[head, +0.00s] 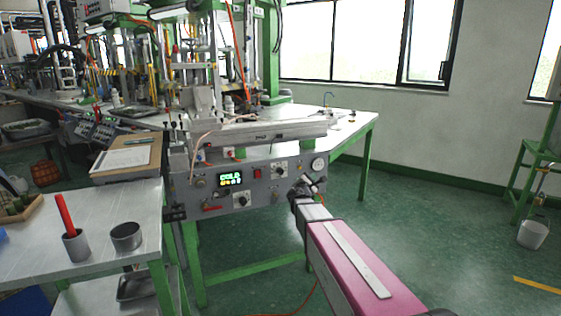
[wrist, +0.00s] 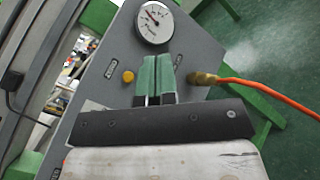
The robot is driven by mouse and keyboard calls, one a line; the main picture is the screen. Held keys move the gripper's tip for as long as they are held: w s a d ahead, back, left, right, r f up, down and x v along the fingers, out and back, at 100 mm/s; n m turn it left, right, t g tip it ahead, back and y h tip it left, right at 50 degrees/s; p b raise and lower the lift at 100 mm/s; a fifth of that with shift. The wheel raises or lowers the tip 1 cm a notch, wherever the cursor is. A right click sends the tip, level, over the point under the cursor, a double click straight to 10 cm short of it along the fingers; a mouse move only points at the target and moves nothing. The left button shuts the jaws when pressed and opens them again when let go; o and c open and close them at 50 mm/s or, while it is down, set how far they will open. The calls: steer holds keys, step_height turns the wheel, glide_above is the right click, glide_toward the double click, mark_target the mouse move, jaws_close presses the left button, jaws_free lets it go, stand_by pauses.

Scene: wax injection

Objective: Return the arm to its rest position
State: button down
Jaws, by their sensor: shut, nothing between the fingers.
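My arm (head: 350,265), with a pink cover, reaches from the lower right of the head view toward the grey control panel (head: 262,188) of the wax injection machine. My gripper (head: 316,184) is at the panel's right end, just below the round pressure gauge (head: 318,164). In the wrist view my gripper (wrist: 157,76) shows two green-tipped fingers side by side, closed with nothing held. The gauge (wrist: 154,24) lies just beyond the fingertips there. Whether the fingers touch the panel, I cannot tell.
An orange hose (wrist: 270,93) leaves a brass fitting (wrist: 200,78) right of the fingers. A metal table (head: 90,220) at left holds a grey cup with a red stick (head: 75,245) and a metal cup (head: 126,236). Open green floor (head: 440,220) lies to the right.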

steer(key=s+d+f+m+g, duration=0.3)
steer(key=s+f+m+g, duration=0.2)
steer(key=s+f+m, duration=0.3)
steer(key=s+d+f+m+g, duration=0.4)
steer(key=s+f+m+g, duration=0.15)
steer(key=s, duration=0.35)
steer(key=s+a+f+m+g+y, duration=0.3)
steer(key=s+a+m+y, duration=0.1)
steer(key=s, duration=0.4)
steer(key=s+a+f+m+g+y, duration=0.3)
steer(key=s+a+f+m+y, duration=0.1)
steer(key=s, duration=0.4)
steer(key=shift+s+a+y, duration=0.35)
steer(key=shift+a+y, duration=0.1)
steer(key=shift+y, duration=0.25)
